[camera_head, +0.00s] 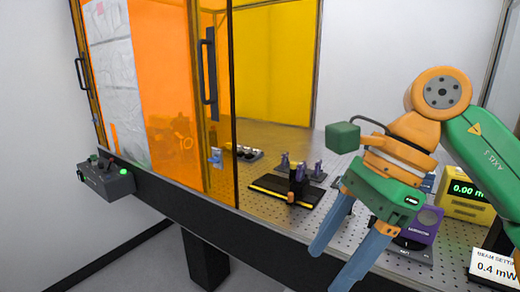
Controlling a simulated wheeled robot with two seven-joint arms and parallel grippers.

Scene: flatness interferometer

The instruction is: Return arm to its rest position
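My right arm (485,145), green and orange, comes in from the right and hangs over the right part of the optical table (290,232). Its gripper (332,267) points down and to the left, with two blue fingers spread apart. Nothing shows between the fingers, which look empty near the table's front edge. A green block-shaped part (343,137) sticks out on the wrist's left side. My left arm and gripper are out of view. The gripper hides part of the table behind it.
An orange sliding panel (165,110) with a dark handle (209,75) covers the table's left side. A black rail with small mounts (283,190) stands mid-table. A purple device (428,222), yellow meter (465,200) and "0.4 mW" sign (494,268) are at right. A control box (107,180) hangs at left.

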